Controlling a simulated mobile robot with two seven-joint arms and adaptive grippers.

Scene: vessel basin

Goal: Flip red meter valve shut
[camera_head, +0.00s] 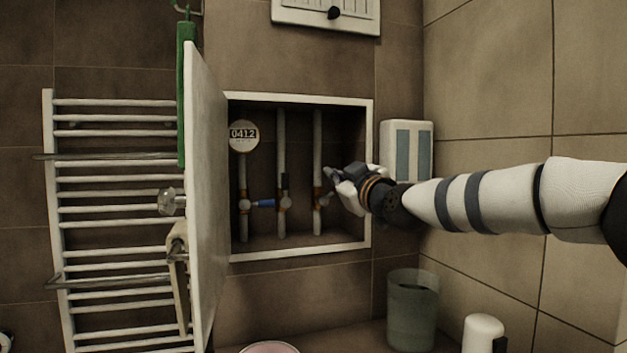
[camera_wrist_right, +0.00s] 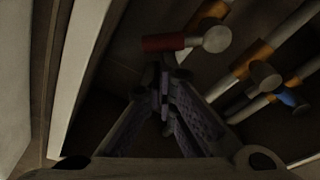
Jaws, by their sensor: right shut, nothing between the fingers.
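The red valve handle (camera_wrist_right: 165,43) shows in the right wrist view, sticking out sideways from a round metal knob (camera_wrist_right: 216,39) on a pipe with brass fittings. In the head view the right-hand pipe (camera_head: 317,140) carries this valve, and I cannot make out the red handle beside my gripper. My right gripper (camera_head: 330,175) reaches into the wall recess from the right, next to that pipe. In the wrist view its fingers (camera_wrist_right: 161,92) are closed together with nothing between them, their tips close to the red handle; I cannot tell whether they touch. My left gripper is out of view.
The recess has a white frame (camera_head: 368,150); its door (camera_head: 208,190) stands open at left. A blue handle (camera_head: 263,203) is on the left pipe, below a round meter (camera_head: 243,136) reading 0412. A towel rail (camera_head: 110,209) stands left, a bin (camera_head: 412,312) below right.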

